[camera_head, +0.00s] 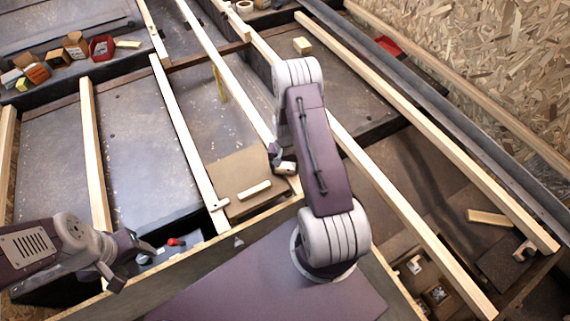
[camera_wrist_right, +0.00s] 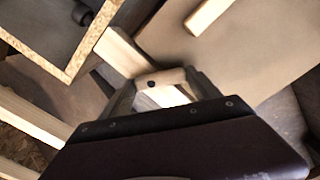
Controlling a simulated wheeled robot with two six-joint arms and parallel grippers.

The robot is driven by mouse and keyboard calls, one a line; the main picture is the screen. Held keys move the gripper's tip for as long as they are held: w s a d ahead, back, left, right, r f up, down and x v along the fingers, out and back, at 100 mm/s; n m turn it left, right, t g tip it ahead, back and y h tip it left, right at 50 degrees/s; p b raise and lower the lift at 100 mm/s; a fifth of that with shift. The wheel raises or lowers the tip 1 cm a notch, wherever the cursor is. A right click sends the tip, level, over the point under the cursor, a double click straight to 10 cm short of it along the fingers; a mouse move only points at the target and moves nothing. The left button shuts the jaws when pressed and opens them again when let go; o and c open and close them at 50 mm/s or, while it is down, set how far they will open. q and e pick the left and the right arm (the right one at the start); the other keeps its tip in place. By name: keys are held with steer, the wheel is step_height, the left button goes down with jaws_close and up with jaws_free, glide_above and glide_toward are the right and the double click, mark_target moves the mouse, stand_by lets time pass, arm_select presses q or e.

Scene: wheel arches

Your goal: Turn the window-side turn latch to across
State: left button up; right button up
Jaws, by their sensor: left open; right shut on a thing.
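My right gripper (camera_head: 284,168) is at the right edge of a brown panel with a pale wooden bar, near the front beam. In the right wrist view its fingers (camera_wrist_right: 162,88) are shut on a small pale wooden turn latch (camera_wrist_right: 160,77) with a dark pivot. The latch lies at an angle to the pale batten (camera_wrist_right: 118,50) under it. In the head view the arm and gripper mostly hide this latch. A second wooden latch (camera_head: 218,204) is at the panel's left side, and another (camera_head: 523,251) is at far right. My left gripper (camera_head: 113,276) is open and empty at lower left.
The brown panel (camera_head: 235,172) carries its bar (camera_head: 254,190); it also shows in the wrist view (camera_wrist_right: 245,50). Long pale battens divide the floor. A red-handled tool (camera_head: 175,242) lies in the front left bay. Small boxes (camera_head: 35,70) stand at upper left.

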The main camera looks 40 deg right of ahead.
mark_target(285, 171)
steer(key=n, duration=0.1)
steer(key=n+p, duration=0.1)
steer(key=n, duration=0.1)
steer(key=shift+s+a+r+p, duration=0.1)
steer(key=shift+s+r+p, duration=0.1)
steer(key=shift+p, duration=0.1)
steer(key=shift+s+f+n+p, duration=0.15)
steer(key=shift+n+p, duration=0.4)
steer(key=shift+n, duration=1.15)
steer(key=o, duration=1.4)
step_height(285, 171, up, 8)
steer(key=p, duration=0.3)
steer(key=shift+r, duration=0.5)
